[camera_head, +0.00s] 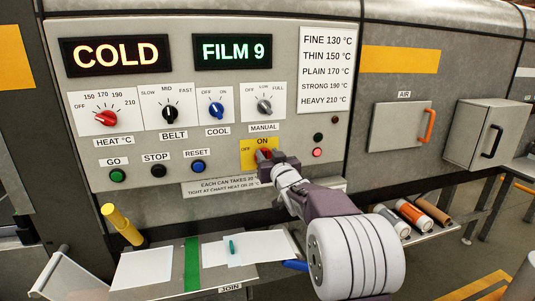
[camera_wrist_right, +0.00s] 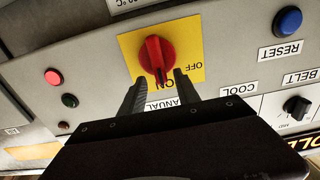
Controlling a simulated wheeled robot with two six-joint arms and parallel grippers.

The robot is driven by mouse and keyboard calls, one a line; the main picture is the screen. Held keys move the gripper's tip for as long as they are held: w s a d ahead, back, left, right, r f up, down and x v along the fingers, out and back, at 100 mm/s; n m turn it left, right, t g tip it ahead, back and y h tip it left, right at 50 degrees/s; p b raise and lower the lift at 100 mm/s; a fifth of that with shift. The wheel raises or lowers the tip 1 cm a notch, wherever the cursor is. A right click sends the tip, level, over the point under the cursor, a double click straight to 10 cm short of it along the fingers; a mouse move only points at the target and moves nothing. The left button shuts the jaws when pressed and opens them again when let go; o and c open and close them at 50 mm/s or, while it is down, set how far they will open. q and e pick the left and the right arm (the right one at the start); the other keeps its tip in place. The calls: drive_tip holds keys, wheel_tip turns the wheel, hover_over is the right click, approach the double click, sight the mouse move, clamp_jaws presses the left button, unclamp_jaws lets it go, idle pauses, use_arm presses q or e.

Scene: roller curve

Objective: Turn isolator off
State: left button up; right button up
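The isolator is a red rotary knob (camera_wrist_right: 154,56) on a yellow plate (camera_wrist_right: 196,45) marked ON and OFF. In the upside-down right wrist view its handle appears to line up with ON. In the head view the knob (camera_head: 265,153) is partly hidden by my right gripper (camera_head: 270,160), with ON above it and OFF at its left. In the right wrist view my right gripper (camera_wrist_right: 160,83) has its two dark fingers apart, with the knob's end between them. Gaps show on both sides, so contact cannot be made out. My left gripper is not in view.
Close by are the blue RESET button (camera_head: 198,167), the MANUAL knob (camera_head: 264,106) and a red button (camera_head: 317,152). Displays read COLD (camera_head: 115,55) and FILM 9 (camera_head: 232,51). A shelf (camera_head: 215,280) with papers and a yellow-handled tool (camera_head: 122,225) lies below.

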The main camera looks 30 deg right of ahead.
sight(256, 159)
drive_tip(key=shift+w, duration=0.4)
drive_tip(key=shift+s, duration=0.1)
clamp_jaws()
drive_tip(key=n+b, duration=0.3)
drive_tip(key=shift+a+f, duration=0.25)
drive_tip(key=shift+a, duration=0.15)
drive_tip(key=n+b, duration=0.3)
drive_tip(key=n, duration=0.2)
drive_tip(key=a+f+n+b, duration=0.1)
drive_tip(key=n+b, duration=0.2)
drive_tip(key=n, duration=0.2)
drive_tip(key=a+f+n+b, duration=0.1)
drive_tip(key=n+b, duration=0.2)
drive_tip(key=n, duration=0.1)
drive_tip(key=shift+w+f+n, duration=0.15)
drive_tip(key=shift+w+n, duration=0.2)
drive_tip(key=shift+n, duration=0.05)
drive_tip(key=shift+b, duration=0.3)
